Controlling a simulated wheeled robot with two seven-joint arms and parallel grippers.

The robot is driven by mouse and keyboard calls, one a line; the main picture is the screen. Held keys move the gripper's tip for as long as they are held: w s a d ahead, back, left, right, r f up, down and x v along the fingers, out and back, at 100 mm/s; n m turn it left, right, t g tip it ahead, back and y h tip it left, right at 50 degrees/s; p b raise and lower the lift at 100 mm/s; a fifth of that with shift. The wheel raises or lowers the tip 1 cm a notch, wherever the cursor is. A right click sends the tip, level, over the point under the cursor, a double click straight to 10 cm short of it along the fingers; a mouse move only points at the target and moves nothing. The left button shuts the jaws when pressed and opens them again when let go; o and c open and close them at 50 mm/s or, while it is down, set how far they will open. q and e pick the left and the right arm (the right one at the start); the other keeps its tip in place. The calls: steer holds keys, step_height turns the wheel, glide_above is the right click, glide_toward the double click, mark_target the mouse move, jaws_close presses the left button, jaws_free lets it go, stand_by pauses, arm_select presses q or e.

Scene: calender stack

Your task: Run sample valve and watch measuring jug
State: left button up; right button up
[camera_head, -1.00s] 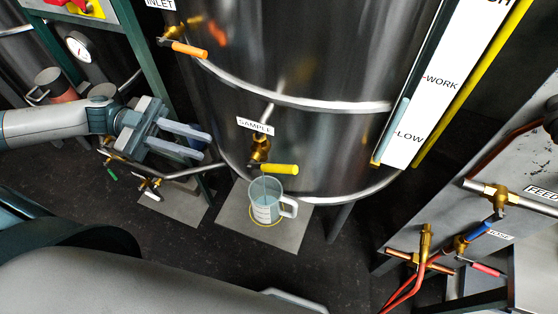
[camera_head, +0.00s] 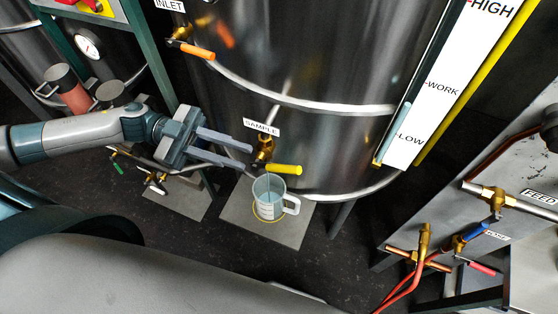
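The sample valve (camera_head: 263,152) is a brass tap with a yellow handle (camera_head: 285,169) pointing right, under a SAMPLE label on the steel tank. The clear measuring jug (camera_head: 269,198) stands upright below its spout on a grey plate (camera_head: 291,229). A thin stream seems to run from the spout into the jug; the liquid level is too small to read exactly. My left gripper (camera_head: 247,162) is open, its two fingers apart and pointing right, with the tips just left of the valve. Nothing shows between the fingers. My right gripper is not in view.
An orange-handled inlet valve (camera_head: 190,49) sits higher on the tank. A level gauge board (camera_head: 440,88) marked HIGH, WORK and LOW stands at the right. Feed and hose valves (camera_head: 480,228) are at the lower right. Dark floor lies in front of the plate.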

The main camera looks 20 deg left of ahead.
mark_target(272, 166)
arm_select(q)
steer(key=d+p, duration=0.3)
steer(key=d, duration=0.5)
steer(key=shift+d+r, duration=0.15)
steer(key=shift+d, duration=0.7)
jaws_close()
